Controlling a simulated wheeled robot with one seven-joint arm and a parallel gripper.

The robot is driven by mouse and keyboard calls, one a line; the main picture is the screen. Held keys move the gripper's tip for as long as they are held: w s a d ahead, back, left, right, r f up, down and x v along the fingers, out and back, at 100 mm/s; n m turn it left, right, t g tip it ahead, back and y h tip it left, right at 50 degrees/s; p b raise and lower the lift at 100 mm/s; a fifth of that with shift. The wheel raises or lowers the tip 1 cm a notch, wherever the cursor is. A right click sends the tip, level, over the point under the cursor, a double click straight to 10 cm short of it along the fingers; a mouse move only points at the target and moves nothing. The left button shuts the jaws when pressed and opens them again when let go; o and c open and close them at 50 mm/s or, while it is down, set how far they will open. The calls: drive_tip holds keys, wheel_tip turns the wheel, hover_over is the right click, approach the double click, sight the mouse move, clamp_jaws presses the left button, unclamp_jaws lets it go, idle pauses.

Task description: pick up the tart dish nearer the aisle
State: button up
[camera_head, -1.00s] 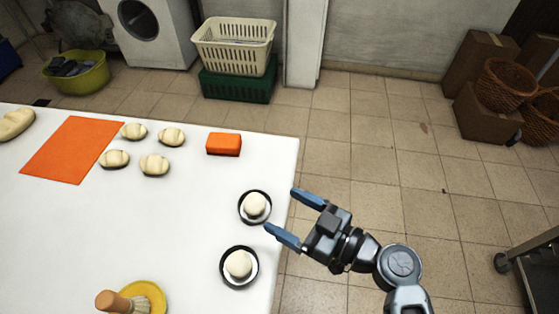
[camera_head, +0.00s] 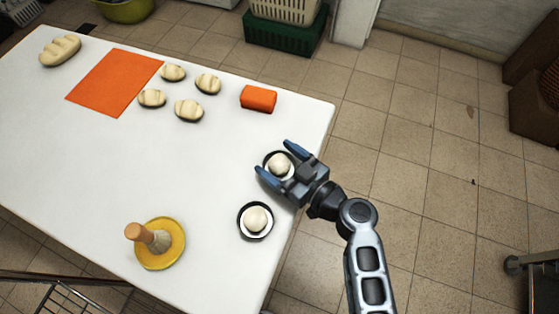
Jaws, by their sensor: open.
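Two round dark-rimmed tart dishes stand on the white table, each holding a pale dough ball. The farther tart dish (camera_head: 271,154) is by the table's right edge, with its dough ball (camera_head: 279,165) showing. My gripper (camera_head: 275,157) is open over this dish, one blue finger on either side of the dough ball; I cannot tell the height of the fingertips above the table. The fingers and palm hide part of its rim. The nearer tart dish (camera_head: 242,226) with its dough ball (camera_head: 256,219) lies below it in the picture, clear of the gripper.
An orange block (camera_head: 258,98) lies near the table's far right corner. Several dough pieces (camera_head: 188,110) and an orange mat (camera_head: 115,82) are farther left. A brush (camera_head: 148,237) rests on a yellow plate (camera_head: 170,250). Tiled floor (camera_head: 410,150) is open to the right.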

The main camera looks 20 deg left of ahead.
drive_tip(key=shift+c, duration=0.2)
drive_tip(key=c, duration=1)
